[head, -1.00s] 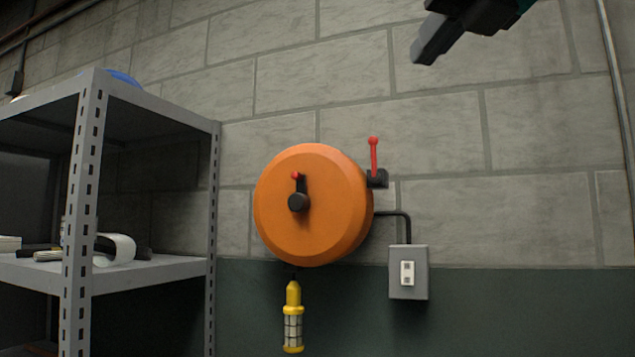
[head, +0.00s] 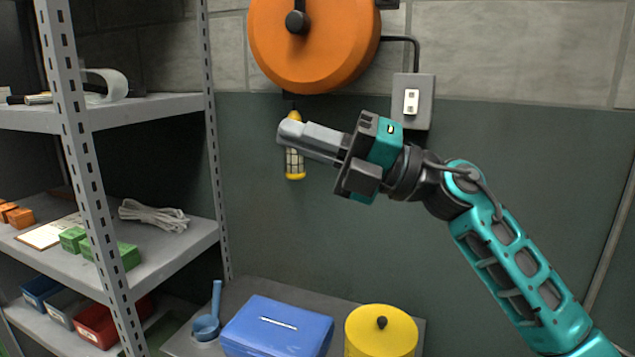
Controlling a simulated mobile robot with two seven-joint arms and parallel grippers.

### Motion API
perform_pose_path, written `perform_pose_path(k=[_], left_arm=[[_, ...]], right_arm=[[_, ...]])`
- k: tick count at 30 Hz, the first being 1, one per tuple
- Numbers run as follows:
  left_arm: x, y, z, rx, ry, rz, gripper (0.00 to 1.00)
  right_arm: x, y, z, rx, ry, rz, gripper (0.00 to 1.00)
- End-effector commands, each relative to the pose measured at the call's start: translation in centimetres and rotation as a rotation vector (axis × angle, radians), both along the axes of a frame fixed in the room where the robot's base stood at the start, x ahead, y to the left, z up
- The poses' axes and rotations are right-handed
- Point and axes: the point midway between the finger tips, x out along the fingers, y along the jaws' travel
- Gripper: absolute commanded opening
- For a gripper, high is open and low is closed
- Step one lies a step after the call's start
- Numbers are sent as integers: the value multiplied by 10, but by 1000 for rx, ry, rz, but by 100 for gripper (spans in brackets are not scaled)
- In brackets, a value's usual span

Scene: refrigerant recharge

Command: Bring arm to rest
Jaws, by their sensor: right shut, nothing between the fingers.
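My right gripper (head: 285,132) is shut and empty. It points left in the middle of the head view, in front of the yellow caged work lamp (head: 294,172), and hides part of it. I cannot tell whether they touch. My teal right arm comes in from the lower right. The lamp hangs below the orange reel (head: 315,45) on the wall. My left gripper is not in view.
A grey metal shelf (head: 165,252) with boxes and a white rope coil (head: 153,215) stands at left. Below are a blue box (head: 275,328), a yellow lidded tin (head: 381,332) and a blue ladle (head: 207,325). A grey outlet box (head: 412,100) is on the wall.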

Motion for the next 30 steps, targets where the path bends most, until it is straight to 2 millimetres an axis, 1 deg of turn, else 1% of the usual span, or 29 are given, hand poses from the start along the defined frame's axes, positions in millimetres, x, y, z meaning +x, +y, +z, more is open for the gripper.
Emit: perform_pose_path(k=[1, 5, 8, 9, 11, 12, 13, 14, 15, 17, 18, 20, 21, 23, 24, 26, 27, 30], left_arm=[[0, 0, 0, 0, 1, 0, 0], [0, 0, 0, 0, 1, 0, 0], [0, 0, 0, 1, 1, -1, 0], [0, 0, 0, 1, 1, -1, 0], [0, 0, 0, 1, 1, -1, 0], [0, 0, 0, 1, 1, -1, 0], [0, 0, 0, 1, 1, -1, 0], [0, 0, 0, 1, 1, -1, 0], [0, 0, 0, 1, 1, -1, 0], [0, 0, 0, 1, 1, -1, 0], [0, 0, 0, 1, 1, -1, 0], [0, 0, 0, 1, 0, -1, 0], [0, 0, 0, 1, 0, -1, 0], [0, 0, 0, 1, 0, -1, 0], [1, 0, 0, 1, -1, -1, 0], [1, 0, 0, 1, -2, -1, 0], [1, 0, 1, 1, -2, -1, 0], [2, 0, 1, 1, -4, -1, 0]], right_arm=[[4, -6, -18, 80, 89, -6, 0], [16, -28, -58, 277, 299, -56, 0], [25, -48, -97, 416, 470, -118, 0], [27, -56, -115, 466, 542, -147, 0], [30, -70, -144, 539, 650, -200, 0], [31, -79, -164, 584, 723, -235, 0], [31, -86, -180, 617, 778, -266, 0], [30, -93, -197, 647, 835, -297, 0], [27, -102, -220, 687, 911, -338, 0], [21, -116, -257, 738, 1026, -407, 0], [14, -125, -282, 771, 1104, -456, 0], [1, -137, -320, 814, 1221, -529, 0], [-10, -145, -346, 838, 1299, -582, 0], [-31, -157, -384, 869, 1418, -660, 0], [-47, -164, -408, 887, 1496, -713, 0], [-73, -173, -442, 906, 1611, -789, 0], [-91, -178, -461, 916, 1679, -835, 0], [-131, -187, -498, 928, 1823, -931, 0]])
